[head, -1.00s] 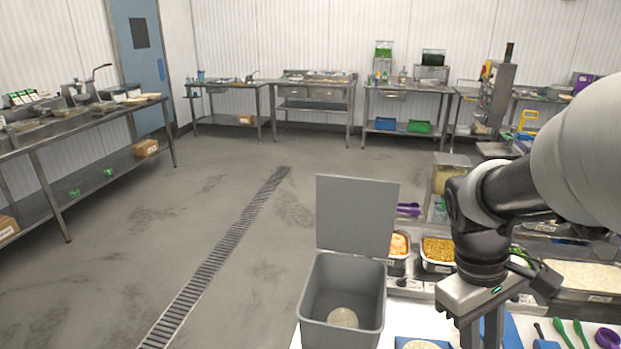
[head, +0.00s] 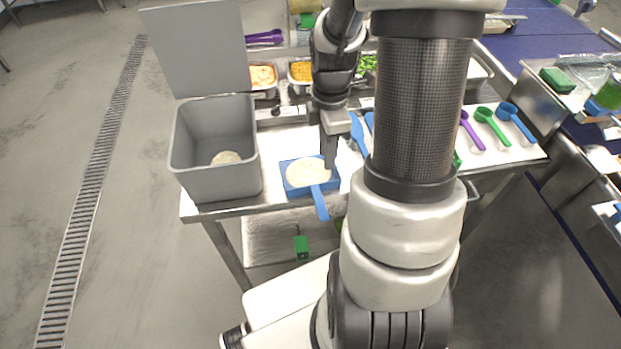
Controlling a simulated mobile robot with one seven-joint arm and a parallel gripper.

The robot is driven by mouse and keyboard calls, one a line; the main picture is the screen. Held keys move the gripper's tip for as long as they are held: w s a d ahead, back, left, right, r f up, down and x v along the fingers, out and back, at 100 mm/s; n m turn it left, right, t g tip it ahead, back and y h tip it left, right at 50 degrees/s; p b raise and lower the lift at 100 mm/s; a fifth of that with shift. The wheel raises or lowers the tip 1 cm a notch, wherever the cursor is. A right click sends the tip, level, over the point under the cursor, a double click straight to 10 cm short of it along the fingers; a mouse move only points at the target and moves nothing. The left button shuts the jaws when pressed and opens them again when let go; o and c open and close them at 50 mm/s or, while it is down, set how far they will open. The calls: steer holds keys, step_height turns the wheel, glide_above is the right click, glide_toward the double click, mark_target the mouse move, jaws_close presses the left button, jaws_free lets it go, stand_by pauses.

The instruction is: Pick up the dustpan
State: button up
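The blue dustpan (head: 320,206) lies on the white table top in the head view, with a round heap of pale rice (head: 308,172) on its pan. Its handle points toward me over the table's front edge. My gripper (head: 331,166) points down at the right side of the pan, close to it. I cannot tell whether it touches the dustpan. The fingers are seen nearly edge-on, so their opening does not show. My own arm covers part of the table to the right.
A grey bin (head: 216,182) with its lid up and some rice inside stands left of the dustpan. Blue, purple and green scoops (head: 492,125) lie to the right. Food pans (head: 263,76) line the back. The floor at left is clear.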

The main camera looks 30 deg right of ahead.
mark_target(325, 178)
steer(key=f, duration=0.9)
steer(key=shift+s+a+f, duration=0.15)
steer(key=shift+s+f, duration=0.05)
steer(key=shift+f, duration=0.15)
jaws_close()
